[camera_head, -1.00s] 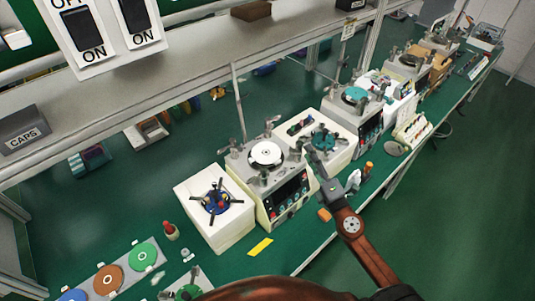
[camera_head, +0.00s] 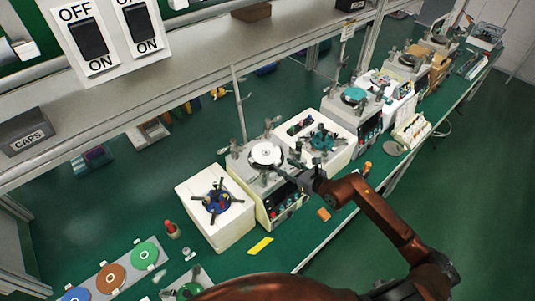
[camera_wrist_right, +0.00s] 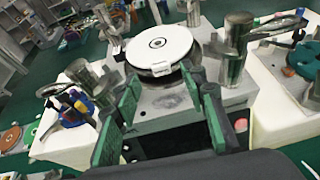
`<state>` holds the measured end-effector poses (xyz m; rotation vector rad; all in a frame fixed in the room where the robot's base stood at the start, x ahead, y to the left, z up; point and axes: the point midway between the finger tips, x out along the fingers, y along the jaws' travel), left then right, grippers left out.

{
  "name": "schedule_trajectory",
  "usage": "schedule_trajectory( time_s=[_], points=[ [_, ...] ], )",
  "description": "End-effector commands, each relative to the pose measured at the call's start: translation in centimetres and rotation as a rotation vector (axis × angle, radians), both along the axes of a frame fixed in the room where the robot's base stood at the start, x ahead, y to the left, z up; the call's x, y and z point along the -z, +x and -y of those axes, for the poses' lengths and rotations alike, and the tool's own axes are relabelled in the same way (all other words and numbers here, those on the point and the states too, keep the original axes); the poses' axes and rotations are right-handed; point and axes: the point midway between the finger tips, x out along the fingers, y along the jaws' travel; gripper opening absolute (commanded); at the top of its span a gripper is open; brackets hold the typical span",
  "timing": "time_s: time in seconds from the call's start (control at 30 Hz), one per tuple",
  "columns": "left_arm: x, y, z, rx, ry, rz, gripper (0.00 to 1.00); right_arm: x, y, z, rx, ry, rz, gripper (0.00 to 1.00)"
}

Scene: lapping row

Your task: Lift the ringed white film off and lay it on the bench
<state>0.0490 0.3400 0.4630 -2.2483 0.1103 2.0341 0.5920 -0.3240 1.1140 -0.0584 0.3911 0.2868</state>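The white film (camera_head: 267,153), round with a dark ring mark at its centre, lies flat on the round plate of the grey-topped machine (camera_head: 268,188). The film also shows in the right wrist view (camera_wrist_right: 160,45), with a small pale tab at its near edge. My right gripper (camera_head: 287,169) is at the front right edge of that plate. In the right wrist view its green-padded fingers (camera_wrist_right: 163,88) are apart and empty, with the film just beyond the tips. I cannot tell whether a fingertip touches the plate. My left gripper is not in view.
Metal posts (camera_wrist_right: 237,45) stand around the plate, close to my right gripper. White boxes with a blue spider-shaped part (camera_head: 217,202) and a teal one (camera_head: 322,138) flank the machine. A yellow strip (camera_head: 260,245) lies on the green bench (camera_head: 290,250), with bare bench around it.

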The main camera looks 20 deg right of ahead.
Motion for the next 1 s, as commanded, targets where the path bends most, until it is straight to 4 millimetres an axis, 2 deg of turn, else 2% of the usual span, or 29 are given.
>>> schedule_trajectory(
  time_s=[0.1,0.2,0.5,1.0],
  points=[
    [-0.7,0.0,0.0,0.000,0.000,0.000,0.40,0.4,1.7,-0.3,-0.001,0.002,0.001,0.39],
    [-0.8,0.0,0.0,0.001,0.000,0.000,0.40,0.9,2.5,-0.5,0.000,0.001,0.002,0.39],
    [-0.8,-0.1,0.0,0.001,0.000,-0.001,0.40,1.2,2.8,-0.6,0.000,0.001,0.001,0.38],
    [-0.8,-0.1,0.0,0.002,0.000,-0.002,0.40,1.2,2.8,-0.6,-0.001,0.002,0.002,0.04]
  ],
)
